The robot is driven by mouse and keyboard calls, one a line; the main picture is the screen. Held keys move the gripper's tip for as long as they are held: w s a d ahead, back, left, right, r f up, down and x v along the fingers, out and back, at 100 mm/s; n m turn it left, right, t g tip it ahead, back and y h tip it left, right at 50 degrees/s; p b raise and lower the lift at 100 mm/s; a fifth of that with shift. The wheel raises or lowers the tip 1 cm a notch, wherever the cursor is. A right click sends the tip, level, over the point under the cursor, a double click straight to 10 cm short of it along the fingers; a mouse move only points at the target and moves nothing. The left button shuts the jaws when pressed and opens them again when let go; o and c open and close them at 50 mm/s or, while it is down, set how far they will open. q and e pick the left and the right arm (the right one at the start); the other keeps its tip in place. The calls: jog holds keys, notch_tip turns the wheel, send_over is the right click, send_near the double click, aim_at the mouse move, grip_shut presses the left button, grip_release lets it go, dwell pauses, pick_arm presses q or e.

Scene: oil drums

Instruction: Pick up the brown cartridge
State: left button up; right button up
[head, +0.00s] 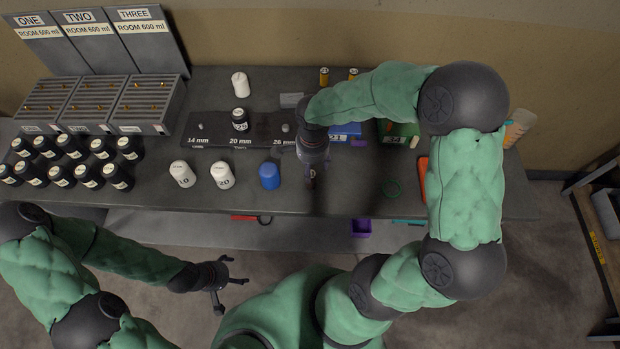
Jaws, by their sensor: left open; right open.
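My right gripper (312,172) points down over the table, at its front half, right of the blue bottle. A small dark, reddish-brown thing shows at its fingertips, too small to tell if it is a cartridge or part of the gripper. Two small amber-brown cylinders with labels stand at the back of the table, a left one (324,76) and a right one (353,74); I cannot tell whether either is the brown cartridge. My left gripper (231,284) is open and empty in front of the table, apart from everything on it.
White bottles (222,176) and a blue bottle (269,176) stand near the front. Several black bottles (74,147) and slotted racks (147,105) fill the left. A dark labelled mat (215,128) lies mid-table. A blue box (345,130) and green box (399,134) are behind my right arm.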

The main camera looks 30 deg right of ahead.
jog(key=shift+w+a+f+b, duration=0.1)
jog(key=shift+w+f+b, duration=0.05)
jog(key=shift+f, duration=1.2)
jog(key=shift+w+a+f+b, duration=0.1)
jog(key=shift+f+b, duration=0.05)
jog(key=shift+f, duration=1.15)
grip_shut()
